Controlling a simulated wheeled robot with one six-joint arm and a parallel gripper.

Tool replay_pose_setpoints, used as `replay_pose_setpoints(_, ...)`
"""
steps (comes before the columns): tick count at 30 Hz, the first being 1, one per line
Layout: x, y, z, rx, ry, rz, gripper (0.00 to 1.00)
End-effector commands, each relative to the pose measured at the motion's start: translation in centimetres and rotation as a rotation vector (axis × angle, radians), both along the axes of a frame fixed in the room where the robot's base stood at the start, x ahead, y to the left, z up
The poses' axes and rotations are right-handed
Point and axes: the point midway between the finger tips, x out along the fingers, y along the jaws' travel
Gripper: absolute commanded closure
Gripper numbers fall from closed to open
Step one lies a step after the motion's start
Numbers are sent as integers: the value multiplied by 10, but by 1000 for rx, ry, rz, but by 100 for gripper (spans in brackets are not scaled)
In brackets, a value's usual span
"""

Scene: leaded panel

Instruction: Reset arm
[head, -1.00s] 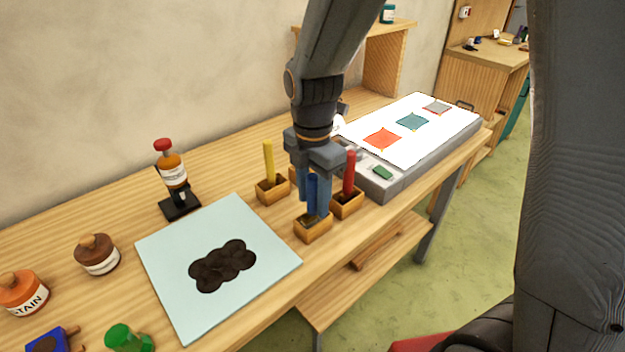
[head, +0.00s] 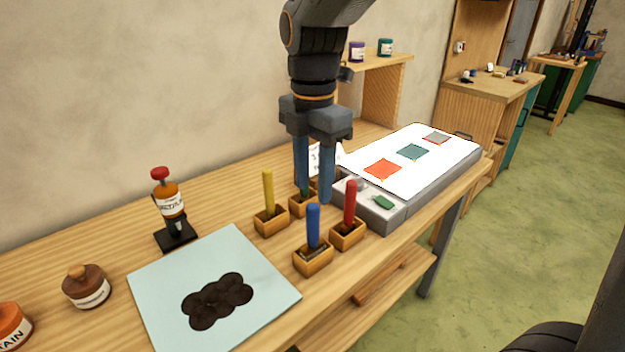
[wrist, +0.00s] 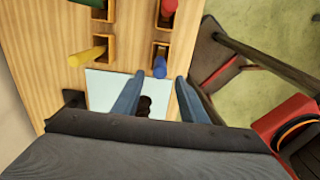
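My gripper (head: 314,192) hangs pointing down above the bench, behind the blue-handled tool. Its two blue fingers are spread apart with nothing between them; the wrist view also shows the fingers (wrist: 156,97) apart and empty. The blue-handled tool (head: 313,226) stands upright in its small wooden holder (head: 312,262). A red-handled tool (head: 349,203) and a yellow-handled tool (head: 268,192) stand in similar holders. A holder with a green item (head: 304,204) is partly hidden by the gripper.
A light box (head: 377,211) with red, teal and grey glass pieces lies to the right. A pale sheet (head: 160,290) with a dark patch lies in front left. A red-capped bottle (head: 169,200) and brown jar (head: 86,287) stand at left. A shelf (head: 385,62) stands behind.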

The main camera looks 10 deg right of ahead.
Motion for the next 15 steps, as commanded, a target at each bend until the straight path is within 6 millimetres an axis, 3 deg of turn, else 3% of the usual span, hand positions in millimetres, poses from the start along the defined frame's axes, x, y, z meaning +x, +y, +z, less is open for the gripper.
replay_pose_setpoints(8,-1,-7,-7,3,-8,-97,61)
replay_pose_setpoints(15,-4,-39,-39,31,-54,-597,61)
